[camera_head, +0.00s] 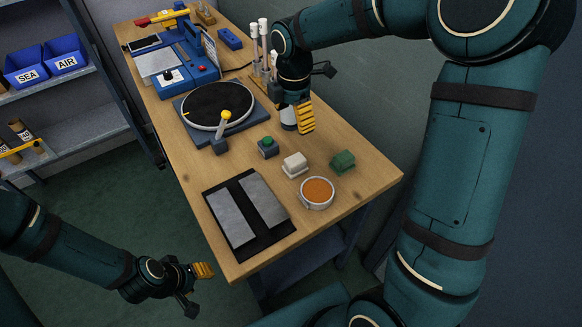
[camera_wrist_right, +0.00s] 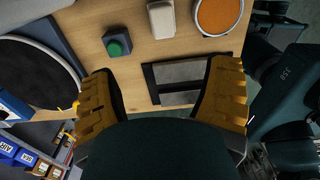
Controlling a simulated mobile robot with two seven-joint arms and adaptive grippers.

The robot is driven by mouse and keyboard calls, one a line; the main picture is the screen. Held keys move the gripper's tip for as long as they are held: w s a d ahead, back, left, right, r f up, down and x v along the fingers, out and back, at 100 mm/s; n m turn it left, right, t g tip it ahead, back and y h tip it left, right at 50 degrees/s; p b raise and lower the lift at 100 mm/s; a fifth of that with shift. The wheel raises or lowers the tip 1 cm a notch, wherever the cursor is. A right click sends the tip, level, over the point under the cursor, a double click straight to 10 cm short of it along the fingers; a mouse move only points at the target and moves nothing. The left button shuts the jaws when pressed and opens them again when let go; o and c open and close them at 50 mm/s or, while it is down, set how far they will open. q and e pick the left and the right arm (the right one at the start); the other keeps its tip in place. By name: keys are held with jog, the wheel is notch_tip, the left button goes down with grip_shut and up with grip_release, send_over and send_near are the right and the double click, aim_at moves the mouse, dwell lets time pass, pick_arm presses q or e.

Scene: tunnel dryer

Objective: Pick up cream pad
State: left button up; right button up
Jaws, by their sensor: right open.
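The cream pad (camera_head: 295,163) is a small pale block on the wooden table, between a dark block with a green button and a green pad. It also shows at the top of the right wrist view (camera_wrist_right: 161,20). My right gripper (camera_head: 305,117) is above the table, behind the cream pad and apart from it. In the right wrist view its yellow fingers (camera_wrist_right: 160,98) are spread wide with nothing between them. My left gripper (camera_head: 203,271) is low at the left, beside the table's front; its finger gap is not clear.
A green pad (camera_head: 343,161), an orange-filled round dish (camera_head: 317,192) and the green-button block (camera_head: 268,147) stand close to the cream pad. A black turntable (camera_head: 217,105) lies behind. A dark mat with grey plates (camera_head: 282,230) is in front. A wall borders the right.

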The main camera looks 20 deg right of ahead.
aim_at(295, 159)
notch_tip(295, 159, down, 12)
jog(key=b, duration=0.3)
jog(key=shift+r+b, duration=0.2)
jog(key=shift+b, duration=0.15)
jog(key=shift+s+d+f+b, duration=0.1)
jog(key=shift+f+b, duration=0.3)
jog(key=shift+f, duration=0.9)
jog(key=shift+s+d+f+b, duration=0.1)
jog(key=shift+f+b, duration=0.3)
jog(key=shift+f, duration=0.9)
pick_arm(q)
notch_tip(295, 159, down, 6)
jog(key=shift+f, duration=0.25)
pick_arm(e)
jog(key=c, duration=1.3)
pick_arm(q)
jog(key=shift+s, duration=0.1)
